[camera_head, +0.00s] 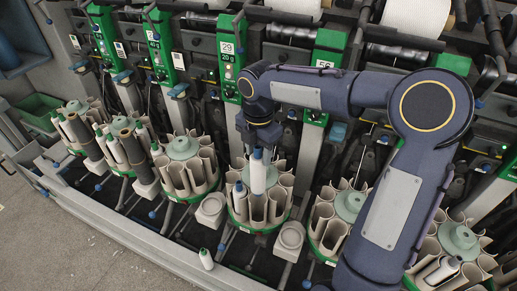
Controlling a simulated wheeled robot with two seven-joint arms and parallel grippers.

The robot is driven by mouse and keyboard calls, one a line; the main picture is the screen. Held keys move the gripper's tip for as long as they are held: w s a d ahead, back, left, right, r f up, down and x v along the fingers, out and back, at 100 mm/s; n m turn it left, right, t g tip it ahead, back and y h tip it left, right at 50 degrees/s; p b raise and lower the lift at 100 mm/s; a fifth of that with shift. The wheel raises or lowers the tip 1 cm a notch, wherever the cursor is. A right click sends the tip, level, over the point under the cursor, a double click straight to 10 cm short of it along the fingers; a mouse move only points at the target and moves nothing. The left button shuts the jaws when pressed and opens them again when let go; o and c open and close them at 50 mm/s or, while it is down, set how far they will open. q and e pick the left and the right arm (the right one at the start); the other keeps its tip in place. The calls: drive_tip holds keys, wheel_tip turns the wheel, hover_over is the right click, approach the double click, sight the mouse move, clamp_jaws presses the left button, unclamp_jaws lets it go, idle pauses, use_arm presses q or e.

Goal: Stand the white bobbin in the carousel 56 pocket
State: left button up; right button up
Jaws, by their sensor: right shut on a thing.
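My right arm comes in from the lower right and bends over to the middle. The bobbin is upright over the middle carousel (257,222), a ring of beige pockets on a green base. My left gripper is not in view.
Another carousel (187,172) stands to the left, and one (334,222) to the right, partly behind my arm. Grey blocks (290,238) sit between carousels.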

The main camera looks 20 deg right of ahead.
sight(259, 179)
drive_tip(key=shift+f+b, duration=0.6)
drive_tip(key=shift+f, duration=0.75)
drive_tip(key=shift+f+b, duration=1.35)
drive_tip(key=shift+f, duration=0.85)
drive_tip(key=shift+f+b, duration=1.35)
drive_tip(key=shift+f, duration=0.8)
drive_tip(key=shift+f+b, duration=1.4)
drive_tip(key=shift+f, duration=0.85)
drive_tip(key=shift+f+b, duration=0.6)
drive_tip(key=shift+f, duration=0.45)
